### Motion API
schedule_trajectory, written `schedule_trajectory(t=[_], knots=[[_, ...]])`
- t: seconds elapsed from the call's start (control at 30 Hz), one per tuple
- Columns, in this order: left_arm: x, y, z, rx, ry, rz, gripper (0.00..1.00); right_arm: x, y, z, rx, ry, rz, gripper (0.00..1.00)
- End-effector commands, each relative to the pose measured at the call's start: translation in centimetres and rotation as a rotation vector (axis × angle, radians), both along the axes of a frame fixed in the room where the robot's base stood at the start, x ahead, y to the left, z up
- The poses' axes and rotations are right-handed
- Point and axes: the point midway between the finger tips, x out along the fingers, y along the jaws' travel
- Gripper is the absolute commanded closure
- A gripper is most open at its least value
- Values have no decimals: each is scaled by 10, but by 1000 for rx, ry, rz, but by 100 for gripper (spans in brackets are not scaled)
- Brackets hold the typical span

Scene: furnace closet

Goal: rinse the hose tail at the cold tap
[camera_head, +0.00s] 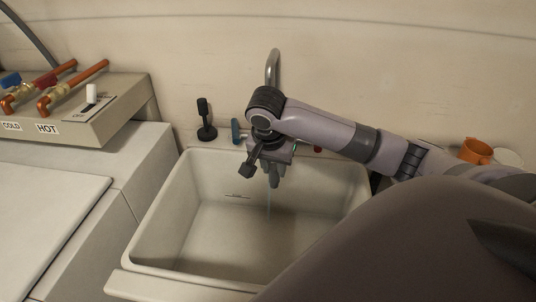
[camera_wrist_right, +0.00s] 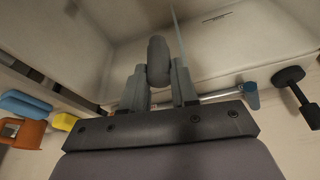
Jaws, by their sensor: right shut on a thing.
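My right gripper (camera_head: 273,172) is over the sink, pointing down in front of the gooseneck spout (camera_head: 273,65). In the right wrist view its fingers (camera_wrist_right: 158,88) are shut on a grey rounded piece, which looks like the hose tail (camera_wrist_right: 158,58). A thin pale stream of water (camera_wrist_right: 176,22) runs close beside it; I cannot tell whether it touches. The stream also shows faintly below the gripper in the head view (camera_head: 268,205). The blue cold tap handle (camera_head: 235,130) stands at the sink's back rim, and shows in the wrist view (camera_wrist_right: 251,95). My left gripper is out of view.
The sink (camera_head: 170,215) is otherwise empty. A black upright object (camera_head: 206,122) stands on its back left rim. Left are copper pipes with COLD and HOT labels (camera_head: 47,128) and a white-topped counter (camera_head: 50,205).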

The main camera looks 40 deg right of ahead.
Motion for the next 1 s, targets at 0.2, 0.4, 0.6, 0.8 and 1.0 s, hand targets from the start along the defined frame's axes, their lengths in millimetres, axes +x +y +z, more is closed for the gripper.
schedule_trajectory(t=[0.2,0.4,0.6,0.8,1.0], knots=[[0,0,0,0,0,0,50,0,0,0,0,-1,0,100],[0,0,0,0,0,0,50,0,0,0,0,-1,0,100],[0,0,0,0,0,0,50,-1,1,1,0,-1,1,100],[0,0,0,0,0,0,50,-11,11,12,2,-1,2,100],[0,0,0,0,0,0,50,-23,21,25,2,-2,2,100]])
